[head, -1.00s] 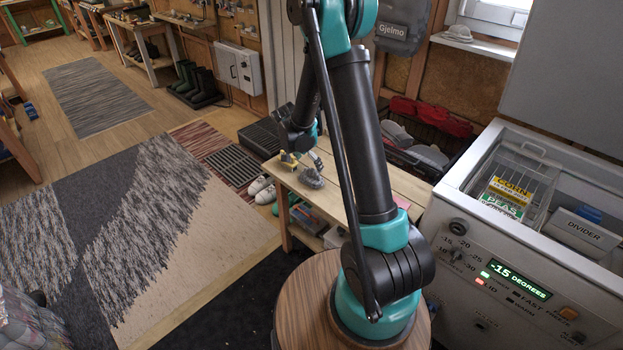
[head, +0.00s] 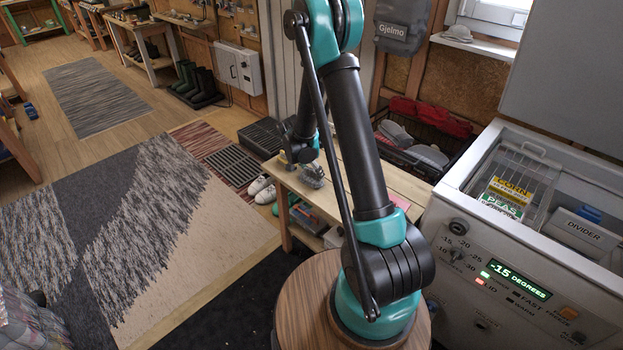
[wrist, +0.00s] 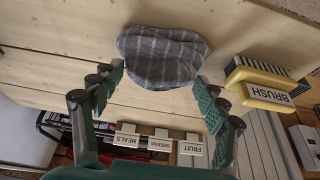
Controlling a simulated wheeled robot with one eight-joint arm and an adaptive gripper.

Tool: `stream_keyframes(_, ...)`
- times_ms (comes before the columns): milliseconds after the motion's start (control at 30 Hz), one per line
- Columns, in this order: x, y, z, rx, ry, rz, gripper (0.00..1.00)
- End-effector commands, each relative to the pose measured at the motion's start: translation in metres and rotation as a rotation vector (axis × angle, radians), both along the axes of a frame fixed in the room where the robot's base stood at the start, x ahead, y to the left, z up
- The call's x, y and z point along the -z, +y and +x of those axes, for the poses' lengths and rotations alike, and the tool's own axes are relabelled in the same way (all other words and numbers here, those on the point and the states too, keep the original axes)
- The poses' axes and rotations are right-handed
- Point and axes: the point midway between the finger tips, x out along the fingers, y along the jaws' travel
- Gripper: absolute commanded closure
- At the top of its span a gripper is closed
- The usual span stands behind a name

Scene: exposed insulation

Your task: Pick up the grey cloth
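My gripper (wrist: 159,80) is open in the wrist view, with one green-padded finger on each side. The fingertips are near the cloth's lower edge, and nothing is held between them. I cannot tell whether they touch it. In the head view my gripper is small and dark, just above and behind the cloth.
A yellow-and-black brush labelled BRUSH (wrist: 262,82) lies right of the cloth in the wrist view. Labelled bins (wrist: 160,140) show beyond the bench edge. The wooden bench (head: 385,180) looks mostly clear. The freezer (head: 510,255) stands open at right; shoes (head: 262,187) are on the floor left.

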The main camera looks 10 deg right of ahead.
Motion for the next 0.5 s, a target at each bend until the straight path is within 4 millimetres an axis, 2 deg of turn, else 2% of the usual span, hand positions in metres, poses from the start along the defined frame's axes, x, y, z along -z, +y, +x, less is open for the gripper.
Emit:
stream_keyframes(33, -0.0001, 0.0001, -0.0001, 0.000, 0.000, 0.000, 0.37)
stream_keyframes(167, -0.0001, 0.0000, 0.0000, 0.000, 0.000, 0.000, 0.52)
stream_keyframes(500, -0.0014, 0.0001, -0.0001, 0.000, 0.000, 0.000, 0.53)
